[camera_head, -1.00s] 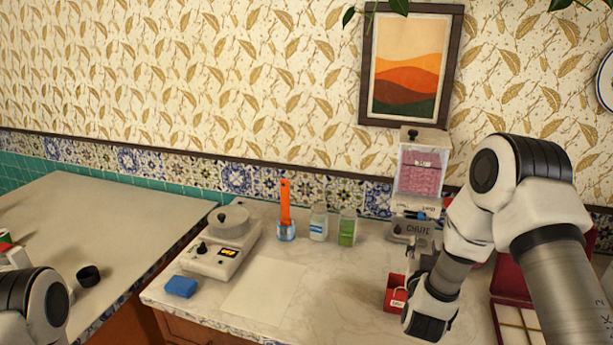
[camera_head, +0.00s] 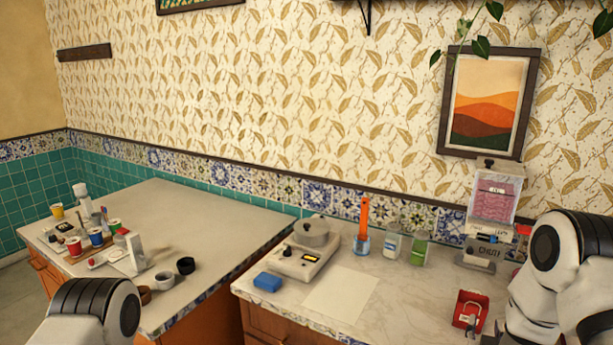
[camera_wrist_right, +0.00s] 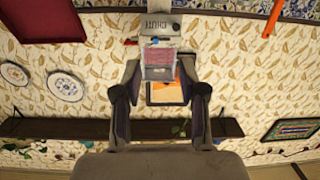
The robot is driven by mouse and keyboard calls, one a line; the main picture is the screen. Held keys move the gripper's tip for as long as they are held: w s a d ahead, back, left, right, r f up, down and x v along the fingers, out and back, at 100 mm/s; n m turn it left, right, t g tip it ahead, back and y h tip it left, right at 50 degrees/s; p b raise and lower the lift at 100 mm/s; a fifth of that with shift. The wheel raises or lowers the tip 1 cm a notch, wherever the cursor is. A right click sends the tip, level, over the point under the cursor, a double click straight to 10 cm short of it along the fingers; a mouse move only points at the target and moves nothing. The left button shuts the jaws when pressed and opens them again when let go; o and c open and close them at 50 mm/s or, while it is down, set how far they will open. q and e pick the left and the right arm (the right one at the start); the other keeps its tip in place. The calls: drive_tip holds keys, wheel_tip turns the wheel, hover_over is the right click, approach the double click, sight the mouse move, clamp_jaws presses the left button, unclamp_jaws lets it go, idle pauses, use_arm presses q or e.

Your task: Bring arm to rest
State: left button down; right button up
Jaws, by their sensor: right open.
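My right arm (camera_head: 560,270) shows at the lower right of the head view, with its upper part folded near the counter's right end. My right gripper (camera_wrist_right: 160,68) shows in the right wrist view, with its two dark fingers spread apart and nothing between them. The dispenser with pink contents lies beyond the fingertips in that view (camera_wrist_right: 158,62). It also stands against the wall in the head view (camera_head: 494,200). My left arm (camera_head: 95,310) shows only as a rounded joint at the lower left; its gripper is outside the picture.
A red box (camera_head: 459,321) sits close to my right arm. A white device with a pot (camera_head: 290,265), a blue sponge (camera_head: 267,282), a glass holding an orange tool (camera_head: 362,245) and two jars stand left of it. Cups and small items crowd the left table (camera_head: 200,215).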

drive_tip(key=s+a+f+n+g+y, duration=0.25)
drive_tip(key=s+a+f, duration=0.35)
drive_tip(key=f, duration=0.4)
drive_tip(key=s+a+f+n+g+y, duration=0.1)
drive_tip(key=s+a+f+g+y, duration=0.2)
drive_tip(key=s+f, duration=0.5)
drive_tip(key=s+a+f+g+y, duration=0.1)
drive_tip(key=s+a+f+g, duration=0.1)
drive_tip(key=s, duration=0.4)
drive_tip(key=s+a+f+n+g+y, duration=0.1)
drive_tip(key=s+a+f+g, duration=0.1)
drive_tip(key=s+g, duration=0.2)
drive_tip(key=s+a+f+g+y, duration=0.1)
drive_tip(key=s+a+f+g, duration=0.1)
drive_tip(key=s, duration=0.7)
drive_tip(key=shift+s+a+f+g+b, duration=0.15)
drive_tip(key=shift+s+f+g+b, duration=0.2)
drive_tip(key=shift+g, duration=0.4)
drive_tip(key=shift+w, duration=0.1)
